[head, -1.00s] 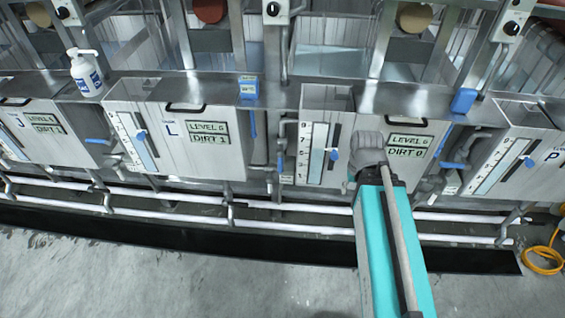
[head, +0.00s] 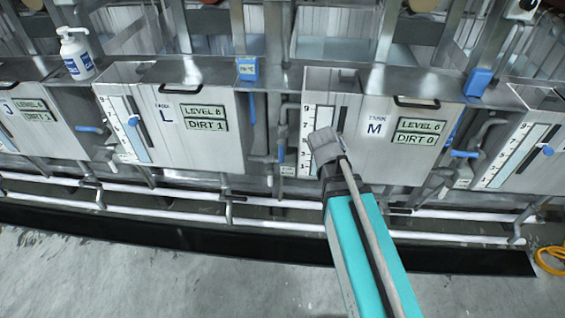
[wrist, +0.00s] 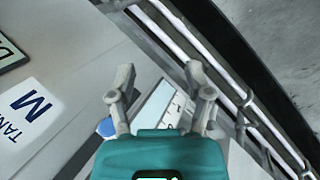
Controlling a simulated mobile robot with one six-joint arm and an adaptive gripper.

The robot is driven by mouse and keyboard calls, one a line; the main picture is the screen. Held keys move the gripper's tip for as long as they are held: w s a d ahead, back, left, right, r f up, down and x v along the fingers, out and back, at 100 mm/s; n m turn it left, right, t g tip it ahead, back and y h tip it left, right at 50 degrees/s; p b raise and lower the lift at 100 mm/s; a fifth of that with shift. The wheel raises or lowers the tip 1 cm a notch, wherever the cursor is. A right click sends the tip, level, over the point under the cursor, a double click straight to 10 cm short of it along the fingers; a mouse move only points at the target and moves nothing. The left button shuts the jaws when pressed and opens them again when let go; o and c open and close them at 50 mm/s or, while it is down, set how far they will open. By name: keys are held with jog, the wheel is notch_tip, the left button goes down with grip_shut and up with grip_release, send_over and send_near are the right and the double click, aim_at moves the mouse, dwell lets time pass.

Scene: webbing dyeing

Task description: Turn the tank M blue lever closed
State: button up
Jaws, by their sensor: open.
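Tank M (head: 374,162) is a pale grey box right of centre in the head view, with displays reading LEVEL 6 and DIRT 0. Its label also shows in the wrist view (wrist: 30,106). A blue lever (head: 465,153) lies roughly horizontal on the pipes at its right. Another blue lever (head: 281,155) stands upright at its left; the frames do not settle which serves tank M. My gripper (wrist: 159,74) is open and empty, in front of the tank's level scale (wrist: 165,105). A blue knob (wrist: 105,127) shows beside its left finger in the wrist view.
Tank L (head: 185,150) stands to the left and another tank (head: 520,165) to the right. White horizontal pipes (head: 140,190) run low along the front. A white pump bottle (head: 75,55) stands on the ledge. Grey floor (head: 150,275) in front is clear.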

jog(key=w+a+f+n+t+h+b, duration=0.3)
jog(key=w+a+f+n+b, duration=0.25)
jog(key=b, duration=0.25)
jog(key=n+t+h+b, duration=0.3)
jog(key=n+t+b, duration=0.7)
jog(key=n+b, duration=0.7)
send_near(280, 154)
jog(key=s+a+m, duration=0.1)
jog(key=s+a, duration=0.1)
jog(key=shift+d+b, duration=0.1)
jog(key=shift+b, duration=0.2)
jog(key=shift+d, duration=0.1)
jog(key=x, duration=1.3)
jog(key=shift+w+d+f, duration=0.15)
jog(key=shift+w+d, duration=0.05)
jog(key=shift+w, duration=0.15)
grip_shut()
